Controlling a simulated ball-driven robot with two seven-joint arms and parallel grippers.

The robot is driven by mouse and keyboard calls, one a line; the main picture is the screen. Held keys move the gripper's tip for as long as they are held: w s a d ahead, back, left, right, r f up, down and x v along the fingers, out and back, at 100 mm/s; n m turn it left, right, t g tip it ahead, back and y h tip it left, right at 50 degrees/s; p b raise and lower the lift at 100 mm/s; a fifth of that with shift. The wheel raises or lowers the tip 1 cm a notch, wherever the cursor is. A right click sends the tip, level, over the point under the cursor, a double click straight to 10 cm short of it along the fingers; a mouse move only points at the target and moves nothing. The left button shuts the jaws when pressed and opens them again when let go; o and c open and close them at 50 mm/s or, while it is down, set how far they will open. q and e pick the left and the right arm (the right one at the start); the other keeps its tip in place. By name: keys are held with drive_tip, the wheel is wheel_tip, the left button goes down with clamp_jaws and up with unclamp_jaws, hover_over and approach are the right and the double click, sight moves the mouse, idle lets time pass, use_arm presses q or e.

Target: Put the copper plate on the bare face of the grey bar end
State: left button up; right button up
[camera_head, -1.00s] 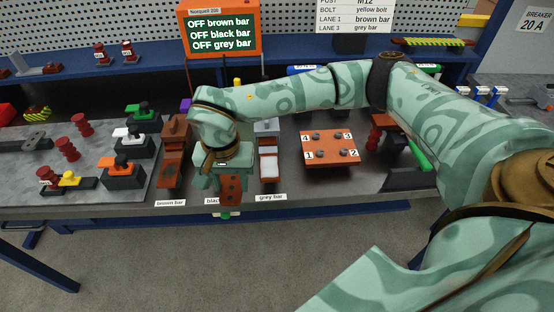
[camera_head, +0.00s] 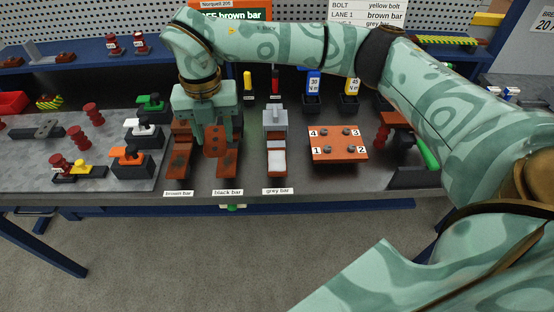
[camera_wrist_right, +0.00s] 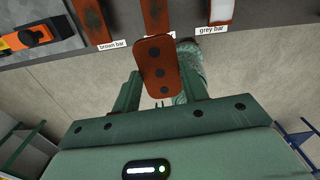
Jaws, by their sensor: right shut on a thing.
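The copper plate (camera_head: 215,141) is a reddish-brown piece with dark holes, and it also shows in the right wrist view (camera_wrist_right: 158,62). My right gripper (camera_head: 216,126) is shut on it and holds it in front of the black bar, left of the grey bar (camera_head: 276,143). The plate hangs with its holed face toward the head camera; its height above the bench is hard to tell. The grey bar end has a pale face (camera_head: 277,163) with nothing on it. Part of this bar shows at the top of the right wrist view (camera_wrist_right: 219,12). My left gripper is out of view.
The brown bar (camera_head: 180,160) and black bar (camera_head: 227,165) stand left of the grey bar. A copper-coloured block with numbered bolts (camera_head: 338,143) is to its right. Orange, white and green-handled switches (camera_head: 127,157) are at left. Upright tools (camera_head: 313,90) stand behind.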

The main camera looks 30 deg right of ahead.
drive_tip(key=shift+d+f+m, duration=0.1)
drive_tip(key=shift+d+m, duration=0.15)
drive_tip(key=shift+m, duration=0.15)
drive_tip(key=s+d+f, duration=0.1)
drive_tip(key=d+f, duration=0.3)
drive_tip(key=d, duration=0.4)
hover_over(277, 161)
drive_tip(key=a, duration=0.1)
drive_tip(key=f, duration=0.4)
drive_tip(key=shift+w+a+f+b, duration=0.1)
drive_tip(key=shift+w+a+b, duration=0.1)
drive_tip(key=shift+b, duration=0.1)
drive_tip(key=shift+d+f, duration=0.4)
drive_tip(key=shift+f, duration=0.05)
drive_tip(key=f, duration=0.4)
drive_tip(key=shift+s+d+b, duration=0.1)
drive_tip(key=shift+d+b, duration=0.25)
drive_tip(key=shift+r, duration=0.1)
drive_tip(key=o, duration=1.2)
drive_tip(key=shift+o, duration=0.2)
